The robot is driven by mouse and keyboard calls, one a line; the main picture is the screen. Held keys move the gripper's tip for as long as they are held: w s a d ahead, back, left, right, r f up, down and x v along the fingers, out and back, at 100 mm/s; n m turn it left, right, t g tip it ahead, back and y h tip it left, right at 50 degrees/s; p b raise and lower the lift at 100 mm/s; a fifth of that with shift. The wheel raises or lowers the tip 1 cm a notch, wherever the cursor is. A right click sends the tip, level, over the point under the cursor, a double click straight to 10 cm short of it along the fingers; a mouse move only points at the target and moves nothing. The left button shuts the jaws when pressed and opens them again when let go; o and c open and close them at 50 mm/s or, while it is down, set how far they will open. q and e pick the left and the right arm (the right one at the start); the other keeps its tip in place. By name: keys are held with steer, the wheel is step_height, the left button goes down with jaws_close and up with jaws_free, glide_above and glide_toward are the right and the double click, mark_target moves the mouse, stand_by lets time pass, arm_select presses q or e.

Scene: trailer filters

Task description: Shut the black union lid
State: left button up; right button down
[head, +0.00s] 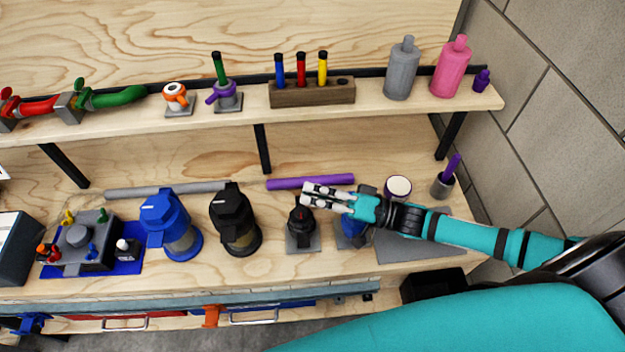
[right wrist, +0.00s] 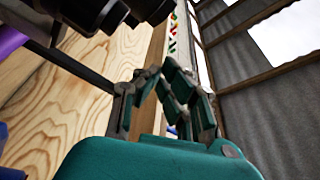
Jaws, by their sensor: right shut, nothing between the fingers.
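A small black fitting (head: 300,223), which looks like the black union, stands on a grey square base on the bench in the head view. A small red mark shows on its top. I cannot tell whether its lid is open or shut. My right gripper (head: 306,195) is shut and empty, just above and behind the fitting in the picture, with its fingers pointing left. In the right wrist view the gripper (right wrist: 172,85) shows from behind, and dark rounded parts (right wrist: 110,12) fill the top left. My left gripper is not in view.
A black canister (head: 235,222) and a blue canister (head: 172,228) stand to the left. A blue object (head: 352,235) is partly hidden under my right arm. A purple rod (head: 290,183) lies behind. Bottles and fittings stand on the upper shelf (head: 375,108).

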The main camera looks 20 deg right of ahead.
steer(key=shift+s+a+f, duration=0.25)
steer(key=shift+s+f, duration=0.25)
steer(key=shift+s, duration=0.2)
arm_select(q)
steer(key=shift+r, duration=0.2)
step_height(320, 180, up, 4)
steer(key=p, duration=0.4)
arm_select(e)
step_height(320, 180, up, 4)
steer(key=d+f+b, duration=0.1)
steer(key=d, duration=0.1)
steer(key=s+d+f+b, duration=0.1)
steer(key=d, duration=0.2)
steer(key=s+d+f+b, duration=0.1)
steer(key=d+b, duration=0.1)
steer(key=d, duration=0.1)
steer(key=shift+s+d+f, duration=0.1)
steer(key=shift+s+f, duration=0.1)
steer(key=shift+s+d, duration=0.15)
steer(key=shift+d, duration=0.35)
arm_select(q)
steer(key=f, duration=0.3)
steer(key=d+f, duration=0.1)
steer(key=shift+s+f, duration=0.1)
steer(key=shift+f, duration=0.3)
